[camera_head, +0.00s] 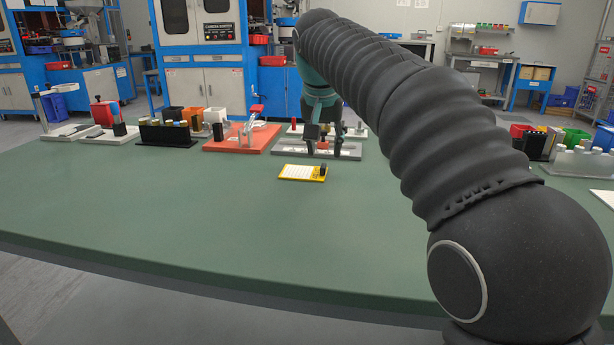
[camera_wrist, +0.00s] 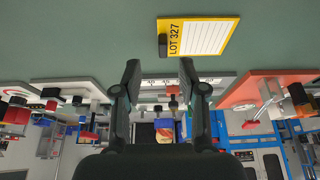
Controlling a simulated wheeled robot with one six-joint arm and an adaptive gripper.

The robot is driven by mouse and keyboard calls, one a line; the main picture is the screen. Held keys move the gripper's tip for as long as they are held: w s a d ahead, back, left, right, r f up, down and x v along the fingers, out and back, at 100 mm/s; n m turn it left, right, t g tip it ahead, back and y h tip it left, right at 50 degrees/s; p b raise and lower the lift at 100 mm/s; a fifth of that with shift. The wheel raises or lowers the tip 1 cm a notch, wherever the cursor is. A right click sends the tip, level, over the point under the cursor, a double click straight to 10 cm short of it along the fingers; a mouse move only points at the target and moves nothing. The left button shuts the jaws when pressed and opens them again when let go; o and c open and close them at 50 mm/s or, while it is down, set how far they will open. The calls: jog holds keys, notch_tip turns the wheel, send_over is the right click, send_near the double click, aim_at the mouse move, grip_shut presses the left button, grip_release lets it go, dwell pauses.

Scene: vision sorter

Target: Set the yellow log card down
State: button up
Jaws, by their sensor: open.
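The yellow log card (camera_head: 296,172) lies flat on the green table, with white ruled lines and a small black block at its right end. In the wrist view the card (camera_wrist: 205,38) reads LOT 327 and lies beyond my fingertips, with bare table between. My gripper (camera_head: 323,152) is behind the card in the head view, in front of a grey fixture. In the wrist view my gripper (camera_wrist: 160,70) has its two dark fingers apart with nothing held between them. The exact height of the fingertips above the table is hard to tell.
A grey slotted fixture (camera_head: 346,155) stands just behind the card. An orange base (camera_head: 222,146) with a clamp is to its left, and a black rack (camera_head: 165,140) is further left. A clear vial rack (camera_head: 583,163) stands at the right. The table front (camera_head: 200,215) is clear.

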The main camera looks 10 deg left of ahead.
aim_at(323, 165)
jog(key=shift+w+a+b+x, duration=0.1)
jog(key=shift+b+x, duration=0.1)
jog(key=shift+x, duration=1.25)
jog(key=shift+w+a+b+x, duration=0.1)
jog(key=shift+b+x, duration=0.1)
jog(key=shift+x, duration=1.25)
jog(key=shift+r, duration=0.1)
grip_shut()
